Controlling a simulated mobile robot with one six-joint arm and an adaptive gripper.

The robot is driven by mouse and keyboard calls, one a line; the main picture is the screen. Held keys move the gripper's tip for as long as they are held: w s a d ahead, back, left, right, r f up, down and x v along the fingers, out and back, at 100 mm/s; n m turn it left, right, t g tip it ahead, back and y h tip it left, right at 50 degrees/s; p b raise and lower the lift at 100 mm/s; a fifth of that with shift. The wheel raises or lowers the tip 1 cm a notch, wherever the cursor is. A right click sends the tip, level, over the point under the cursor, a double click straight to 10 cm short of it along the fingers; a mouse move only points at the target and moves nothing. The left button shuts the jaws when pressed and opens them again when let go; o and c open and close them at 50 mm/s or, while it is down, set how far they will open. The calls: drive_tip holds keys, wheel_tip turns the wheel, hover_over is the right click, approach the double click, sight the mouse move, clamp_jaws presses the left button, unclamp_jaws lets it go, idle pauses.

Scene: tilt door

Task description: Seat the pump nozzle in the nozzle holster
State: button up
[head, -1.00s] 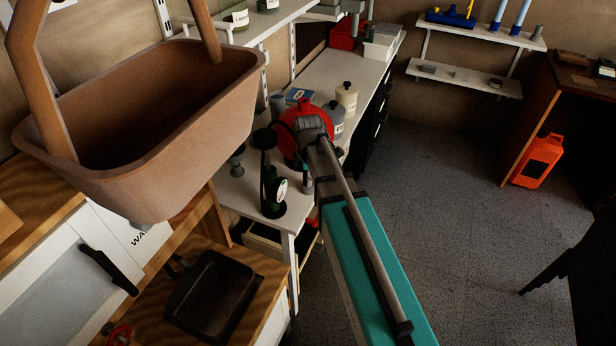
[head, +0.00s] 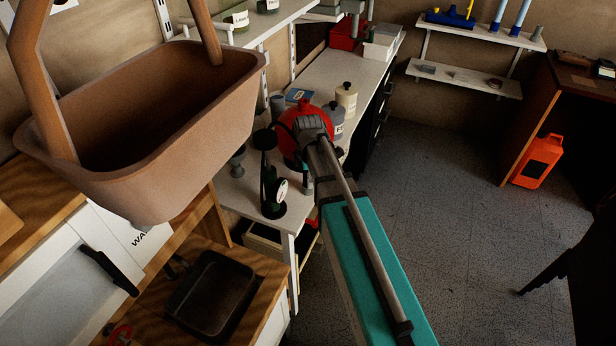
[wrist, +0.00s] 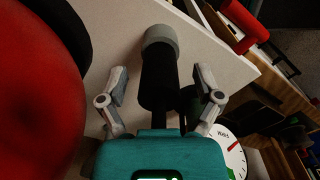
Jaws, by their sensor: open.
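My gripper (wrist: 159,74) is open in the wrist view, a finger on each side of a black cylinder with a grey end (wrist: 159,40). Gaps show between the fingers and the cylinder, which I take to be the pump nozzle, though I cannot be sure. In the head view, my gripper (head: 307,185) is mostly hidden behind my arm, above the white bench. A black pump with a round dial (head: 281,188) stands at the bench's near end, just left of my gripper. The dial (wrist: 230,152) also shows at lower right in the wrist view. I cannot make out the nozzle holster.
A large red container (head: 285,130) stands close behind my gripper and fills the left of the wrist view (wrist: 38,90). Grey (head: 334,121) and cream (head: 346,97) canisters stand behind. A brown basket (head: 150,165) hangs at left. The floor at right is mostly clear.

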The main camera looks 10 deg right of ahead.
drive_tip(key=shift+r+p, duration=4.85)
drive_tip(key=shift+r, duration=0.15)
drive_tip(key=w+d+r+p, duration=0.2)
drive_tip(key=w+r+p, duration=1.2)
drive_tip(key=r+p, duration=0.2)
drive_tip(key=shift+s+r, duration=0.1)
drive_tip(key=s+f+m+b, duration=0.2)
drive_tip(key=s+m, duration=1.5)
drive_tip(key=s, duration=1)
drive_tip(key=shift+s+a+f+m, duration=0.15)
drive_tip(key=shift+a+f+m, duration=0.15)
drive_tip(key=shift+a+f, duration=0.05)
